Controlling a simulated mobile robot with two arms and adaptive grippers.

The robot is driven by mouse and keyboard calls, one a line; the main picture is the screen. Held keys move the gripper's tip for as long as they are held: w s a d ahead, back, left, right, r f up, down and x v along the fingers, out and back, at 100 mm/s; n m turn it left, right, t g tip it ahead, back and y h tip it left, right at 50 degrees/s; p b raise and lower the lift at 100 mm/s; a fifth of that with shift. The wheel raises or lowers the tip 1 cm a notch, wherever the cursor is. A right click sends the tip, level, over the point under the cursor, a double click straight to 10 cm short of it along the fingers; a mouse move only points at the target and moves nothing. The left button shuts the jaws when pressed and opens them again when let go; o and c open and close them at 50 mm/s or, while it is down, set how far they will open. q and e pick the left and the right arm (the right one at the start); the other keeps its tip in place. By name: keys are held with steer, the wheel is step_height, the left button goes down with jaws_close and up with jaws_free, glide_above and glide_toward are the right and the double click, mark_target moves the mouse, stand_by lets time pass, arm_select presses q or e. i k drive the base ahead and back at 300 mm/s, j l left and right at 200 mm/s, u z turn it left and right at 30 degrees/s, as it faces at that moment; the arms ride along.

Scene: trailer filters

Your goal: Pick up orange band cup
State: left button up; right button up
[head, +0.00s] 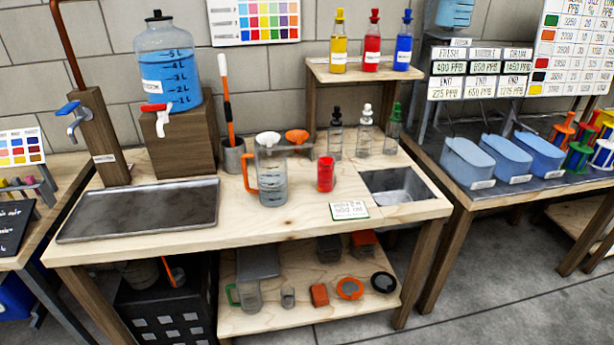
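No cup with a plainly readable orange band stands out. A clear measuring jug with an orange handle (272,180) stands upright on the wooden table, left of a small red cup (326,174). On the lower shelf are a small clear cup (288,297), a clear jug with a green handle (248,295), an orange block (319,295) and an orange ring-shaped piece (350,288). Any band on the small clear cup is too small to tell. Neither of my grippers shows in the head view.
A metal tray (140,210) lies on the table's left, and a sink basin (395,187) is set in at the right. A blue water jug (168,70) stands on a wooden block behind. Dropper bottles (335,140) stand at the back. The front middle of the table is clear.

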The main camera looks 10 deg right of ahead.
mark_target(326, 173)
steer(key=i+j+z, duration=0.2)
steer(key=i+j, duration=0.15)
steer(key=i+j+z, duration=0.2)
steer(key=j, duration=0.3)
steer(key=i+j+z, duration=0.2)
steer(key=i+j, duration=0.15)
steer(key=j, duration=0.1)
